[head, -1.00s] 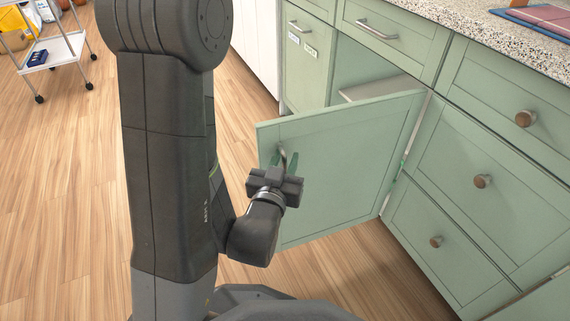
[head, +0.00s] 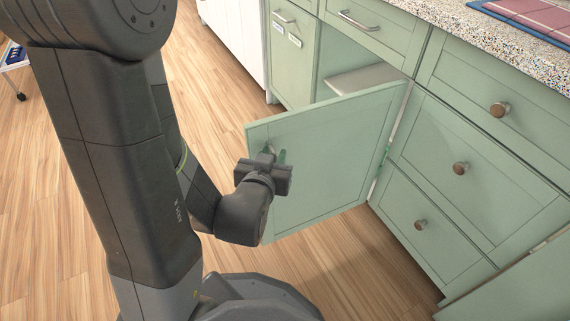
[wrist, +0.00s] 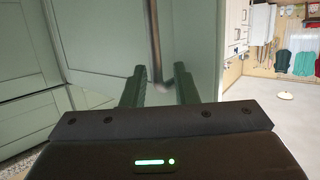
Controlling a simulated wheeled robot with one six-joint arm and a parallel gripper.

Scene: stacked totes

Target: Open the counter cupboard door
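The green cupboard door (head: 325,165) stands well open in the head view, swung out from its hinge side at the right. Its metal bar handle (wrist: 155,40) shows upright in the wrist view, near the door's free edge. My gripper (head: 274,155) is at the handle on the door's outer face. In the wrist view its two dark fingers (wrist: 160,86) stand apart, with the handle's lower end between them and gaps showing. Contact with the handle cannot be told. Part of the cupboard's inside (head: 345,60) shows above the door.
Drawers with round knobs (head: 460,168) lie right of the door. A drawer with a bar handle (head: 358,20) is above the opening, under the speckled countertop (head: 500,45). Wooden floor (head: 60,225) is clear to the left. A white cart (head: 15,60) stands at the far left.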

